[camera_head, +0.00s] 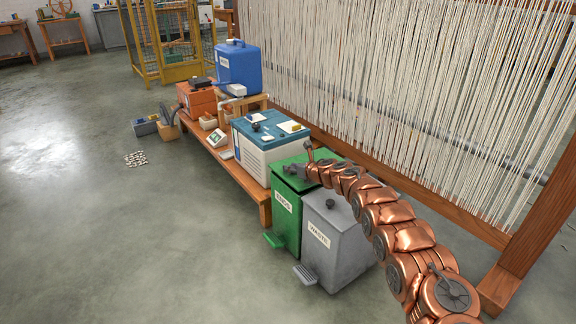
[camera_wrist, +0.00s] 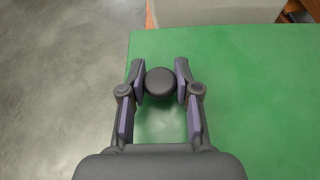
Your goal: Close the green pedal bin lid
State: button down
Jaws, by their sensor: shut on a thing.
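The green pedal bin (camera_head: 287,220) stands upright on the floor with a white label on its front and a green pedal at its foot. Its green lid (camera_wrist: 260,90) fills much of the wrist view. A round dark knob (camera_wrist: 159,84) stands on the lid, between the pads of my gripper (camera_wrist: 160,80), which is shut on it. In the head view my gripper (camera_head: 296,171) is at the top of the green bin, and my copper arm hides part of the lid. The arm makes the lid's exact tilt hard to judge.
A grey waste bin (camera_head: 335,245) with a knob stands close beside the green bin. A low wooden bench (camera_head: 235,177) behind holds a teal-topped box (camera_head: 262,150), an orange case and a blue canister (camera_head: 238,68). A loom (camera_head: 420,90) stands right. Floor at left is mostly clear.

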jog(key=shift+s+a+f, duration=0.1)
jog(key=shift+a+f, duration=0.1)
jog(key=shift+f, duration=0.35)
jog(key=shift+s+a+f, duration=0.1)
jog(key=shift+a+f, duration=0.1)
jog(key=shift+f, duration=0.55)
jog(key=c, duration=0.9)
grip_release()
jog(key=shift+s, duration=0.1)
jog(key=shift+c, duration=0.2)
jog(key=shift+o, duration=0.6)
jog(key=shift+f, duration=0.1)
jog(key=shift+d, duration=0.2)
jog(key=shift+d, duration=0.1)
jog(key=shift+d, duration=0.15)
